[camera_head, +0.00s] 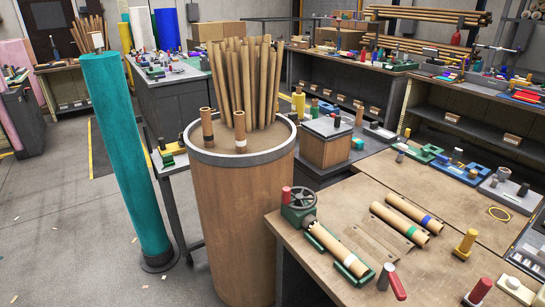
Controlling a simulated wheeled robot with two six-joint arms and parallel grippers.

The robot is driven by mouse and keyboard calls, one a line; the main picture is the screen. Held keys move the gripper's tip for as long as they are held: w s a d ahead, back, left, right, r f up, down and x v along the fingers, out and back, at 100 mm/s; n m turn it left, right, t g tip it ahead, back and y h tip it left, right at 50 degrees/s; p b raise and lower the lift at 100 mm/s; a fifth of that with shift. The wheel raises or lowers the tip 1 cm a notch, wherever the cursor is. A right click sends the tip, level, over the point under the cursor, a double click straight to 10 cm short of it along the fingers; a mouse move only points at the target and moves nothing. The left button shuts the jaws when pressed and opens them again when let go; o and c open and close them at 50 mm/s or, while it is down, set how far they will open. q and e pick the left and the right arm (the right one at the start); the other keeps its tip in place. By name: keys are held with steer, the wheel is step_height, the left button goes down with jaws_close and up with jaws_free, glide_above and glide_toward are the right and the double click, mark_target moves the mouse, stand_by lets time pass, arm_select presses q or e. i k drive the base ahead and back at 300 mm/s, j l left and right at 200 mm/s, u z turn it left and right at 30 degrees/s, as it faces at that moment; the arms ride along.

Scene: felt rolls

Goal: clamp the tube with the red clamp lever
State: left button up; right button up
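A cardboard tube (336,243) with a pale band lies in a green cradle fixture (352,267) on the wooden bench at the front right. At the near right end of the cradle, a red lever (397,286) slants beside a grey post (385,276). A second red-handled piece (481,290) stands near the bench's front edge. I cannot tell from here which red part is the clamp lever. Neither gripper is in view.
Two more tubes, one green-banded (400,223) and one blue-banded (415,214), lie on the bench behind. A yellow post (466,244) stands to the right. A large wooden drum (240,220) holding brown tubes and a tall teal roll (123,155) stand left of the bench.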

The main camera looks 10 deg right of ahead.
mark_target(387, 275)
steer(key=l+z, duration=0.1)
steer(key=z, duration=0.75)
steer(key=i+l+z, duration=0.1)
steer(key=z, duration=0.3)
